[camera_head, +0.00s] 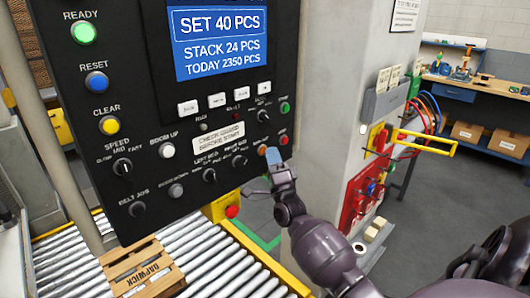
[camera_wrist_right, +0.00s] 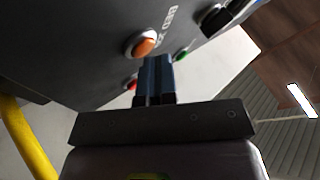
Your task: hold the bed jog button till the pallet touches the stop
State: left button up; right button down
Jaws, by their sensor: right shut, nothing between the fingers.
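My right gripper (camera_head: 273,157) is shut and empty, with its blue fingertips close to the lower right corner of the black control panel (camera_head: 200,110). In the right wrist view the shut fingers (camera_wrist_right: 157,78) point at the panel beside an orange button (camera_wrist_right: 145,46) with a partly hidden label that seems to read BED. I cannot tell whether they touch it. A wooden pallet (camera_head: 140,268) marked DARWICK lies on the roller bed (camera_head: 200,250) below the panel. I cannot make out the stop or its gap to the pallet. My left gripper is not in view.
A yellow box with a red mushroom button (camera_head: 232,211) sits beneath the panel. A pale column (camera_head: 330,110) stands just right of my gripper, with red and yellow fittings and hoses beyond it. A workbench (camera_head: 480,85) stands at the back right.

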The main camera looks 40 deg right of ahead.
dwell(0.8)
dwell(0.8)
dwell(0.8)
dwell(0.8)
dwell(0.7)
jog(key=shift+s, duration=0.85)
jog(key=shift+p, duration=0.3)
